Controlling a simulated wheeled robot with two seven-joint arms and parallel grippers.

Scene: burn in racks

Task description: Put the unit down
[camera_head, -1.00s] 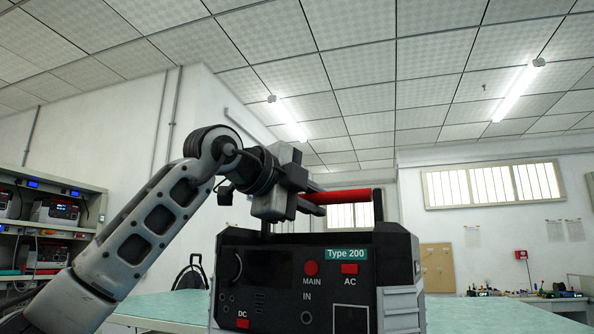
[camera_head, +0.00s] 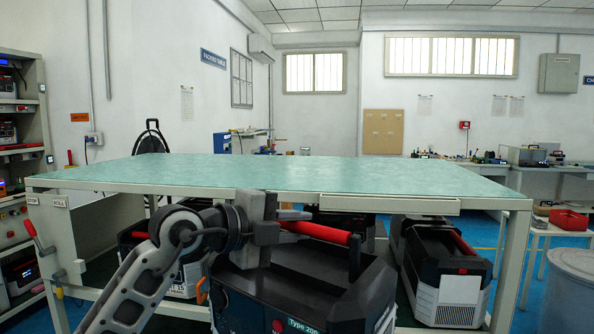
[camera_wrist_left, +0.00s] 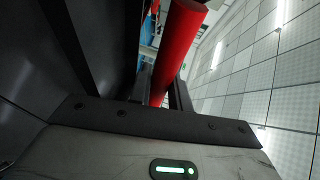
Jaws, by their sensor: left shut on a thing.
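The unit (camera_head: 310,275) is a dark box with a red top handle (camera_head: 322,233) and a "Type 200" label. It shows at the bottom of the head view, below the level of the tabletop, its lower part cut off by the frame. My left gripper (camera_head: 288,222) is shut on the handle's left part. In the left wrist view the red handle (camera_wrist_left: 178,50) runs between the fingers; the unit's underside is not seen. The green-topped table (camera_head: 270,172) stands behind the unit, its top clear. My right gripper is not in view.
Under the table are similar units, one at the right (camera_head: 445,275) and one at the left (camera_head: 180,280), partly hidden by my arm. A red-handled crank (camera_head: 34,235) sticks out at the table's left end. A rack (camera_head: 20,180) stands far left, a grey bin (camera_head: 570,290) right.

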